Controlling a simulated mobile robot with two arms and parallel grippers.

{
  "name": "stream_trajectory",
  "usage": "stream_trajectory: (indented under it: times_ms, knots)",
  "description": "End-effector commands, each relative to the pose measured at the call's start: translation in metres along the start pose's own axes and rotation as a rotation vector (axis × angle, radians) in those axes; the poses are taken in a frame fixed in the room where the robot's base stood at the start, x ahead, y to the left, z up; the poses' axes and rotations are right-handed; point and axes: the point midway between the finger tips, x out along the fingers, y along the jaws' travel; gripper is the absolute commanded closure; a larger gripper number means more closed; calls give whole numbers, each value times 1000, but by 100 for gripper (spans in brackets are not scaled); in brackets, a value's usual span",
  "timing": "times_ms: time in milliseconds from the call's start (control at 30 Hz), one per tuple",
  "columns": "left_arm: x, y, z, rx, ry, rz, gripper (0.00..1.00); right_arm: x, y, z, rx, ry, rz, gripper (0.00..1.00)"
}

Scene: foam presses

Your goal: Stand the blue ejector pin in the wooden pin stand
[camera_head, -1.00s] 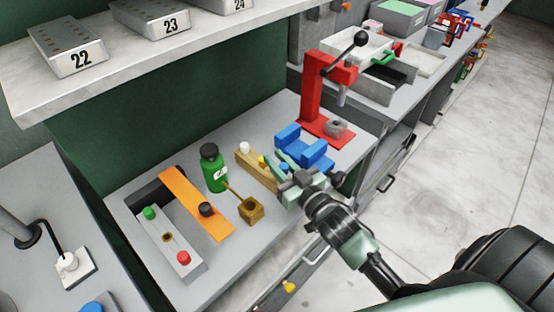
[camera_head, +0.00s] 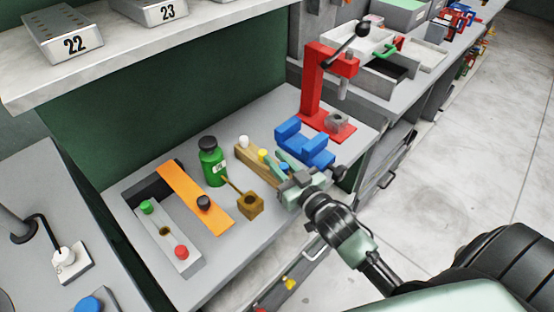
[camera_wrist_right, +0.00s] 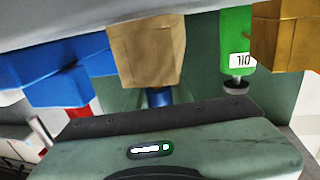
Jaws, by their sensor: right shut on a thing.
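The wooden pin stand (camera_head: 250,168) is a long tan block on the grey bench, with a white-topped pin (camera_head: 243,142) and a yellow-topped pin (camera_head: 262,154) standing in it. My right gripper (camera_head: 284,172) is at the stand's near right end, shut on the blue ejector pin. In the right wrist view, which looks upside down, the blue pin (camera_wrist_right: 157,95) shows between the fingers against the end of the tan stand (camera_wrist_right: 147,45). I cannot tell how deep the pin sits. My left gripper is not in view.
A blue fixture (camera_head: 305,145) and a red press (camera_head: 315,85) stand close behind my right gripper.

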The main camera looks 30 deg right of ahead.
Motion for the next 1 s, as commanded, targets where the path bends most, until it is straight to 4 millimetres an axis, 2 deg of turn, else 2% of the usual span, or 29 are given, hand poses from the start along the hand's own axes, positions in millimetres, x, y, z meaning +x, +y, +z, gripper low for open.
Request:
stream_trajectory:
  times_ms: [300,333,400,767,867,1000]
  knots:
    - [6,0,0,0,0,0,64,0,0,8,0,1,0,100]
    - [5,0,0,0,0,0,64,0,0,7,0,1,0,70]
    - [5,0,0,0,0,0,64,0,0,7,0,1,0,53]
    - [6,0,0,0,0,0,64,-3,0,8,1,-1,0,53]
    - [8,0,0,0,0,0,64,-12,0,9,1,-1,-1,53]
    - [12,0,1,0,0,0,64,-36,0,10,1,-3,0,53]
